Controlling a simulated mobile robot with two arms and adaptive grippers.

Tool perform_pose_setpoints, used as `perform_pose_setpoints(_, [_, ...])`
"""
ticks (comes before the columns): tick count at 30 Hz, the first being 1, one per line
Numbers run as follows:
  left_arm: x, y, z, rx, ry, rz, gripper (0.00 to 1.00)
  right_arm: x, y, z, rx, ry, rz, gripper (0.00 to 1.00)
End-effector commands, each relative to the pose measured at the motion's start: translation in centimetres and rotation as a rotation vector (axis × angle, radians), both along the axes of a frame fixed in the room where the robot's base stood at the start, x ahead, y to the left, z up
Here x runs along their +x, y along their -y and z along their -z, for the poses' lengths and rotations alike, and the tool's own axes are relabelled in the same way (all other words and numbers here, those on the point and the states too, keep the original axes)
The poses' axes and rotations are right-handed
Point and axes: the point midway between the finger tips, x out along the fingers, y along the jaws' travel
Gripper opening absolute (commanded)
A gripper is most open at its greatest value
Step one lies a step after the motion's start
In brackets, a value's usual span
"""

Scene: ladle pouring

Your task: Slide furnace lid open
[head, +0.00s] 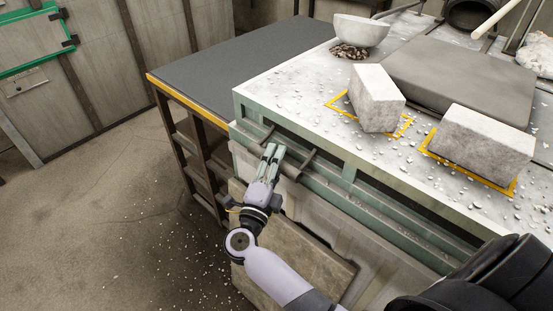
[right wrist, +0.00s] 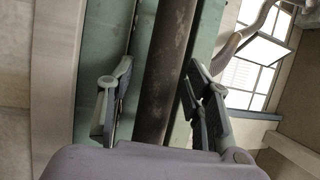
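The furnace (head: 310,103) is a pale, speckled block with green metal edging. A dark grey slab (head: 440,75), which may be its lid, lies flat on top. A handle with brackets (head: 307,160) projects from the furnace's front side. My right gripper (head: 271,151) is at this handle, pointing toward the furnace. In the right wrist view a dark, rusty bar (right wrist: 168,70) runs between the two parted fingers of the gripper (right wrist: 160,100). The fingers are open on either side of it; whether either touches it is unclear. My left gripper is out of view.
Two pale stone blocks (head: 377,98) (head: 482,143) stand in yellow-outlined areas on the furnace top. A white bowl (head: 360,31) sits on dark pebbles behind. A dark-topped table (head: 240,65) adjoins at the left. The floor (head: 90,210) at left is open.

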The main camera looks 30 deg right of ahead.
Motion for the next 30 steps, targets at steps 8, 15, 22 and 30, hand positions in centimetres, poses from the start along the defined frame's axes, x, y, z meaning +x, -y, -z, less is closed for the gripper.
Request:
perform_pose_setpoints(8, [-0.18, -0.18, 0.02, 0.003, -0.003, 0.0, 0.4, 0.01, 0.01, 0.0, 0.0, 0.0, 0.0, 0.29])
perform_pose_setpoints(15, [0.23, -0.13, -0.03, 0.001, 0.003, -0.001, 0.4, 0.01, 0.01, 0.01, 0.0, 0.0, 0.0, 0.14])
perform_pose_setpoints(22, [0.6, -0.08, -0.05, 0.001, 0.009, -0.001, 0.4, 0.0, 0.0, 0.04, -0.001, -0.001, 0.0, 0.0])
perform_pose_setpoints(30, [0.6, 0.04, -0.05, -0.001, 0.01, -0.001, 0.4, -0.01, 0.0, 0.06, 0.0, -0.001, 0.0, 0.0])
